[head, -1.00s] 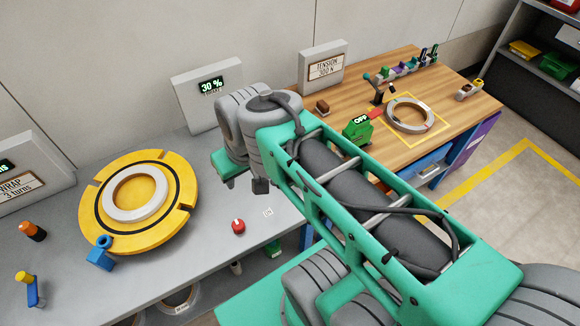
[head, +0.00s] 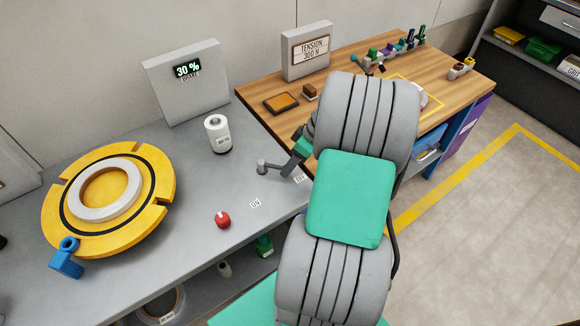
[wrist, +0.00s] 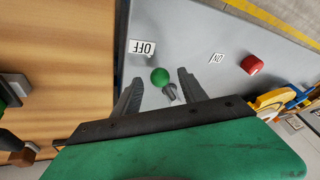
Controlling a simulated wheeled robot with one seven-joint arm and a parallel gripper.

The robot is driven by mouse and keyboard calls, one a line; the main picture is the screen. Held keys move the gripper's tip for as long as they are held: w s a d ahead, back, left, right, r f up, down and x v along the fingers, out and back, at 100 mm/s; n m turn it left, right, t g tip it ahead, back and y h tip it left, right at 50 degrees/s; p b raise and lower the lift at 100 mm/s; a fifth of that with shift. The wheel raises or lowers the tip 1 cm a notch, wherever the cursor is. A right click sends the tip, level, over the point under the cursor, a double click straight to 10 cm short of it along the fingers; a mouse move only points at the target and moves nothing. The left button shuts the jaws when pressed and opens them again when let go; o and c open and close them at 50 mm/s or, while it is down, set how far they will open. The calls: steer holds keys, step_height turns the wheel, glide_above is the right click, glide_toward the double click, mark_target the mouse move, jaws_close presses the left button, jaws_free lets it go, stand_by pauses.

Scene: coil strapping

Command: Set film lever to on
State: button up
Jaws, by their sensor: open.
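The film lever has a green ball knob (wrist: 160,77) on a short grey stem, seen in the wrist view. In the head view its grey pivot and rod (head: 264,167) show on the grey bench, with the rod pointing toward the OFF label (head: 299,179). The ON label (head: 256,203) lies nearer the front left. My gripper (wrist: 160,88) is open, its dark fingers on either side of the knob with gaps visible. In the head view my gripper (head: 290,168) is partly hidden behind my arm, and the knob cannot be made out.
A red knob (head: 222,219) sits near the bench's front edge. A white film roll (head: 217,134) stands behind the lever. A yellow turntable (head: 150,225) carries a pale coil at left. The wooden table (head: 275,119) adjoins at right. Bare bench lies around the ON label.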

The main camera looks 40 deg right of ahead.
steer(key=shift+x, duration=0.75)
steer(key=shift+c, duration=0.3)
jaws_close()
stand_by(0.5)
